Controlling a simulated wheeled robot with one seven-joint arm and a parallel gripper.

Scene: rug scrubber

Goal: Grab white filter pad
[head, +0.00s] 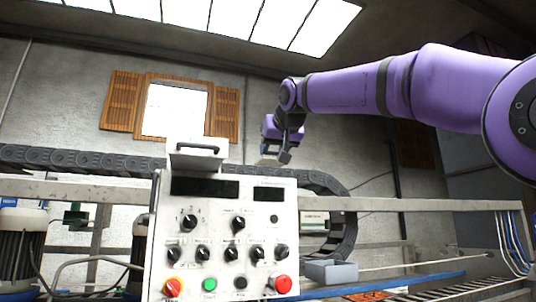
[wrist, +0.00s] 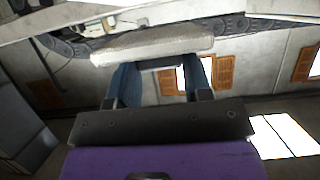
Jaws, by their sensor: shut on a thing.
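The white filter pad (wrist: 150,45) is a long, pale, rough-surfaced block across the upper part of the wrist view. My gripper (wrist: 160,66) has its two fingers up against the pad and is shut on it. In the head view my gripper (head: 279,155) hangs in the air above and behind the control box. The pad is too small there to make out clearly.
A white control box (head: 225,222) with knobs and buttons stands in front. A dark cable chain (head: 75,158) and metal rails (head: 400,204) run behind. The upper air is clear.

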